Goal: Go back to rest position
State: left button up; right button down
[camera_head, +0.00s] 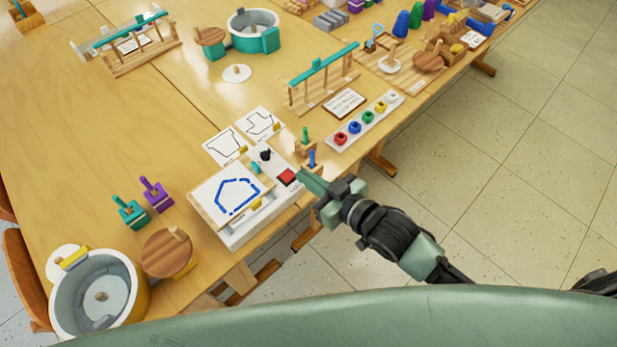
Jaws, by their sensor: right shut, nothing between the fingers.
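My right gripper (306,178) is shut and empty. It is at the table's right edge, close to the red button (287,177) on a white box (248,234). I cannot tell whether it touches the button. A board with a blue outlined shape (237,197) lies on the box. A blue-handled stamp (311,160) stands just beyond the gripper, with a green-handled one (305,141) behind it. My left gripper is not in view.
The wooden table (100,130) carries a grey pot (97,290) at the front left, teal and purple stamps (156,195), a paint tray (366,122), a wooden rack (321,79) and a teal pot (254,38). Open tiled floor (510,180) lies to the right.

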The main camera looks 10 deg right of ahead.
jog(key=shift+s+d+r, duration=0.1)
jog(key=shift+s, duration=0.05)
dwell(0.4)
jog(key=d+f+m+g+h, duration=0.15)
jog(key=d+f+h, duration=0.4)
jog(key=f, duration=1.05)
jog(key=s+d+f+m+g, duration=0.1)
jog(key=s+d+f, duration=0.2)
jog(key=f, duration=0.2)
jog(key=s+d+f+g+h, duration=0.1)
jog(key=s+d+f, duration=0.15)
jog(key=f, duration=0.35)
jog(key=s+d+f+m+g, duration=0.1)
jog(key=s+d+f, duration=0.1)
jog(key=d+f, duration=0.25)
jog(key=s+f+g, duration=0.2)
jog(key=s+f, duration=0.3)
jog(key=s, duration=0.4)
jog(key=s+d+f+m+g+h, duration=0.1)
jog(key=s+f+g, duration=0.1)
jog(key=s+f, duration=0.4)
jog(key=s+d+f+g+h, duration=0.1)
jog(key=s+f, duration=0.4)
jog(key=s, duration=0.9)
jog(key=shift+s+f+g, duration=0.15)
jog(key=shift+s+g, duration=0.05)
jog(key=shift+g, duration=0.45)
